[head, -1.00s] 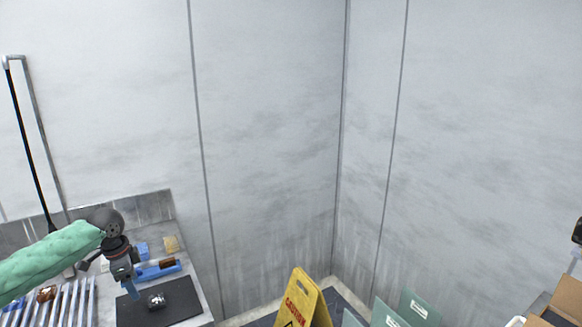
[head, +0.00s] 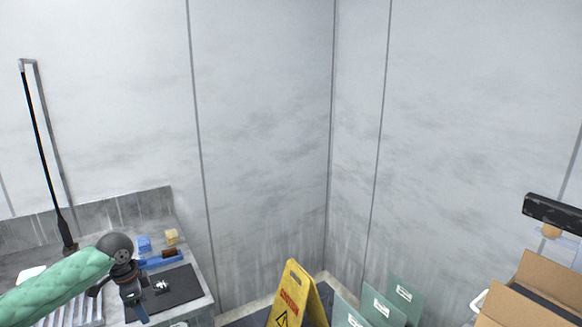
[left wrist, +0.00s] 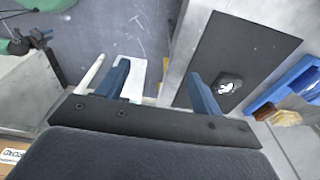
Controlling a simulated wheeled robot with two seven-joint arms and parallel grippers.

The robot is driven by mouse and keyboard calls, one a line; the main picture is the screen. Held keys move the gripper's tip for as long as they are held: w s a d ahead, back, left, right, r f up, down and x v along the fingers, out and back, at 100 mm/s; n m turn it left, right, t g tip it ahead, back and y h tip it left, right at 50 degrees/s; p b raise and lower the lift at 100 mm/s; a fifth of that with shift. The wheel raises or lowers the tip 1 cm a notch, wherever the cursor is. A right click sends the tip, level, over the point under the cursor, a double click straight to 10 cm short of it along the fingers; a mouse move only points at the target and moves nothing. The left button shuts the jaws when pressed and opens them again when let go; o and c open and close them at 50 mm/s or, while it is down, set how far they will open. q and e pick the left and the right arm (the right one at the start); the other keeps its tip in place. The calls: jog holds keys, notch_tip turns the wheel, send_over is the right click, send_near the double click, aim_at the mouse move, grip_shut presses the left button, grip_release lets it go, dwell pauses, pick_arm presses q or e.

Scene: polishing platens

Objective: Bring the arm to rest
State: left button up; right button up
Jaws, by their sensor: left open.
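My left arm, in a green quilted sleeve (head: 55,285), comes in from the left of the head view. Its gripper (head: 140,310) hangs fingers down at the front edge of the bench. In the left wrist view the two blue fingers (left wrist: 158,84) are apart with nothing between them. One finger overlaps the edge of a dark mat (left wrist: 262,48); the other is seen against the floor. A small dark faceted piece with a bright top (left wrist: 229,86) lies on the mat, apart from the fingers. My right gripper is not in view.
A blue tray (head: 160,260) and a tan block (head: 171,237) lie behind the mat. A slatted rack (head: 75,315) is at the left. A yellow caution sign (head: 291,295), green panels (head: 383,305) and an open cardboard box (head: 535,290) stand to the right.

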pick_arm(q)
jog(key=s+d+f+n+t+h, duration=0.1)
jog(key=s+d+f, duration=0.6)
jog(key=d, duration=0.3)
jog(key=s+d+f+t, duration=0.1)
jog(key=s+d+f, duration=0.6)
jog(key=d, duration=0.3)
jog(key=s+f+n+y, duration=0.25)
jog(key=s+n, duration=0.65)
jog(key=s, duration=1.3)
jog(key=s+d+f+x, duration=0.1)
jog(key=s+x, duration=0.1)
jog(key=x, duration=1)
jog(key=s+d+x, duration=0.1)
jog(key=s+x, duration=0.1)
jog(key=x, duration=0.9)
jog(key=s+f, duration=0.3)
jog(key=f, duration=0.7)
jog(key=s+f+g, duration=0.1)
jog(key=s+f, duration=0.3)
jog(key=f, duration=0.7)
jog(key=shift+d+h, duration=0.35)
jog(key=shift+h, duration=0.1)
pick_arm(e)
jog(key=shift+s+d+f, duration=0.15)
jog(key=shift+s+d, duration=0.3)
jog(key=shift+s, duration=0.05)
